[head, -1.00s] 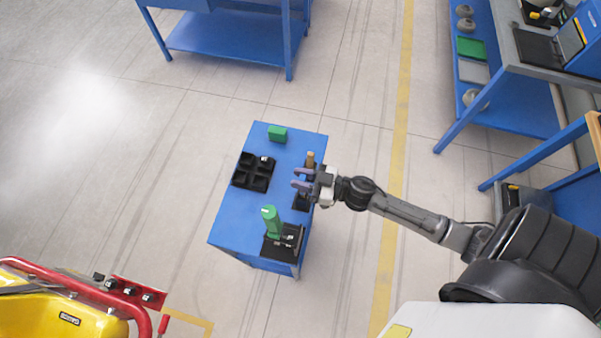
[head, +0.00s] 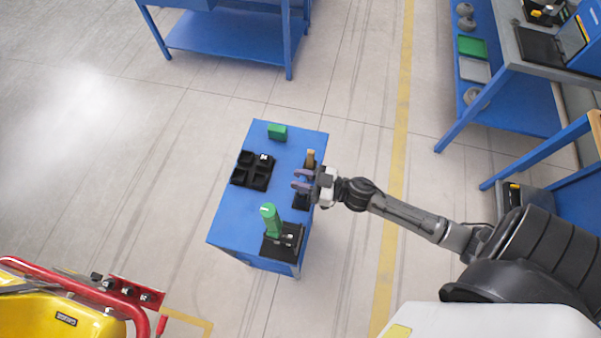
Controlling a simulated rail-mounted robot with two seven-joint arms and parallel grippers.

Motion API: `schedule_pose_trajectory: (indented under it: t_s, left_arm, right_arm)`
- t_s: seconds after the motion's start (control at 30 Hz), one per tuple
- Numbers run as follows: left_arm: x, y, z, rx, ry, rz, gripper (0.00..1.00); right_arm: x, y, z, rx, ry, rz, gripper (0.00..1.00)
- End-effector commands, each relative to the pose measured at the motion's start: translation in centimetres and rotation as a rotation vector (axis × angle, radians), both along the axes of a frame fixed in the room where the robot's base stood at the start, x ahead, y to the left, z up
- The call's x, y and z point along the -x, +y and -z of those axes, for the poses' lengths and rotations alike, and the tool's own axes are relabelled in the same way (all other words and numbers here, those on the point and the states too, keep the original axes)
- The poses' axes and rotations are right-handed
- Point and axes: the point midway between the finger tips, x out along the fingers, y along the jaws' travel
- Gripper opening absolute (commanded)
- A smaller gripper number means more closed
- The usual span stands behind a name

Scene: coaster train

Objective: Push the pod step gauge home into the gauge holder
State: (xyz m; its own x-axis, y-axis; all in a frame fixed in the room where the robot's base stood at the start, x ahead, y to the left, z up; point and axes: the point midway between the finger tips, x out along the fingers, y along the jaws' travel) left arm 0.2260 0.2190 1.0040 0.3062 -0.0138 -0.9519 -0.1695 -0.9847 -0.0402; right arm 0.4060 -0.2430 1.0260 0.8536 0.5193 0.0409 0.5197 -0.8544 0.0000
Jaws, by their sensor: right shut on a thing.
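My right gripper (head: 302,181) is over the right edge of the small blue table, its two purple-grey fingers pointing left. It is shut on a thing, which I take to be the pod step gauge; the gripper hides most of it. A black piece (head: 300,202) lies just below the fingers in the picture, partly covered, and may be the gauge holder. I cannot tell how deep the gauge sits in it. A tan upright piece (head: 310,158) stands just beyond the fingers. My left gripper is not in view.
The blue table (head: 232,218) also bears a black compartment tray (head: 243,172), a green block (head: 277,132) and a green cylinder (head: 270,220) on a black base (head: 283,243). A yellow machine with a red rail (head: 60,275) stands at lower left. Blue shelving is at the right.

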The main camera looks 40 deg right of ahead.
Motion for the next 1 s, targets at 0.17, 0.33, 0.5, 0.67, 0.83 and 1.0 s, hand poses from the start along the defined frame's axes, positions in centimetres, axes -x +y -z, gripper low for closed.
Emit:
schedule_pose_trajectory:
  t_s: [0.17, 0.33, 0.5, 0.67, 0.83, 1.0]
  left_arm:
    - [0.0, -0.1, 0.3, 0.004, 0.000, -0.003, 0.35]
    - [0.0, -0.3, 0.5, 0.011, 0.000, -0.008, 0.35]
    - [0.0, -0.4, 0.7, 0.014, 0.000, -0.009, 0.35]
    - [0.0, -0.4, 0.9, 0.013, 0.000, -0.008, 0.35]
    - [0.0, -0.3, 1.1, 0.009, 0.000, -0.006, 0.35]
    - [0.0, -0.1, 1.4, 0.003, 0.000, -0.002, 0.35]
  right_arm:
    - [0.0, 0.0, 0.4, -0.001, -0.001, 0.000, 0.00]
    - [0.0, 0.0, 0.7, -0.001, 0.000, 0.000, 0.00]
    - [0.0, 0.0, 1.0, -0.001, 0.000, 0.000, 0.00]
    - [0.0, 0.0, 1.3, -0.001, 0.000, 0.000, 0.00]
    - [0.0, 0.0, 1.7, -0.001, 0.001, 0.000, 0.00]
    - [0.0, 0.0, 2.0, 0.000, 0.000, 0.000, 0.00]
